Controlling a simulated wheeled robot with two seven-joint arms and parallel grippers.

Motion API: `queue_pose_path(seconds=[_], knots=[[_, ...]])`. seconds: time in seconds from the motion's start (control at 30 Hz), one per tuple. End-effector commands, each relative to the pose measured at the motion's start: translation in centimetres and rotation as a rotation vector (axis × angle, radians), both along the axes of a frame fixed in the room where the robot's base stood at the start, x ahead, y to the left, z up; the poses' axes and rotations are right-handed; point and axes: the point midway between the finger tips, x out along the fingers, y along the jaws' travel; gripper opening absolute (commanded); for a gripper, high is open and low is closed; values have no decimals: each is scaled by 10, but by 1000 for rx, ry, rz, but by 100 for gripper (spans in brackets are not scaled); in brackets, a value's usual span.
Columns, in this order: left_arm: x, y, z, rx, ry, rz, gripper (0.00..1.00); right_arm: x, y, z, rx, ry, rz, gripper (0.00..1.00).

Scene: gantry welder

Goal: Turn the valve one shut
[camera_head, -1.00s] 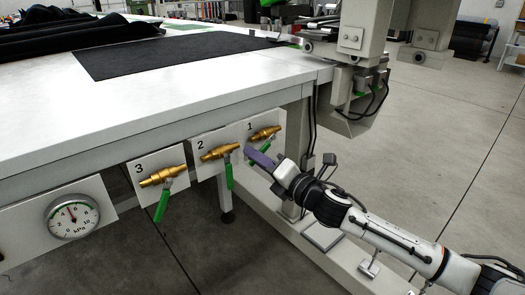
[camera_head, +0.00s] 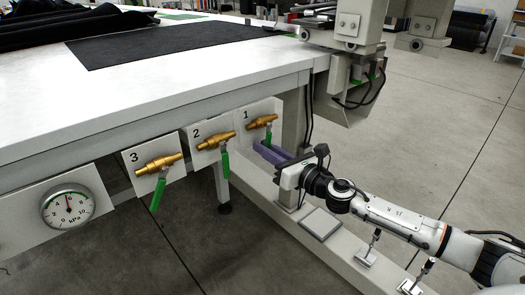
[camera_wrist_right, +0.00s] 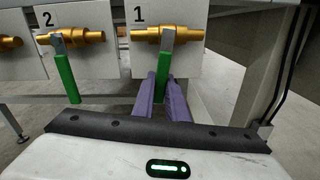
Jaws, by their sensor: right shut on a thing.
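Valve one (camera_head: 262,122) is a brass valve on a white plate marked 1, under the table edge. Its green handle (camera_head: 268,138) hangs down from the brass body. In the right wrist view the brass body (camera_wrist_right: 167,35) lies level and the handle (camera_wrist_right: 162,72) points straight down. My right gripper (camera_head: 270,150) has purple fingers, one on each side of the handle's lower part, and is shut on it. The fingers hide part of the handle's lower end. My left gripper is not in view.
Valve two (camera_head: 215,141) and valve three (camera_head: 159,163) sit to the left, their green handles hanging down. A round pressure gauge (camera_head: 67,207) is farther left. The white table (camera_head: 150,105) overhangs the valves. A table leg (camera_head: 295,125) stands just right of valve one.

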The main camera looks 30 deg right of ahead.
Motion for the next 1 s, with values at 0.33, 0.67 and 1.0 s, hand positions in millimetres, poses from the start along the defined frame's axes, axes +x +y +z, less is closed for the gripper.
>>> queue_pose_path(seconds=[0.33, 0.67, 1.0], knots=[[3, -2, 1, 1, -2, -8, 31, 1, -7, -1, -98, -16, 0, 0], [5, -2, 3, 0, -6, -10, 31, 1, -7, 0, -107, -17, 0, 0], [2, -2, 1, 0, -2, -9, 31, 1, -7, 0, -106, -18, 0, 31]])
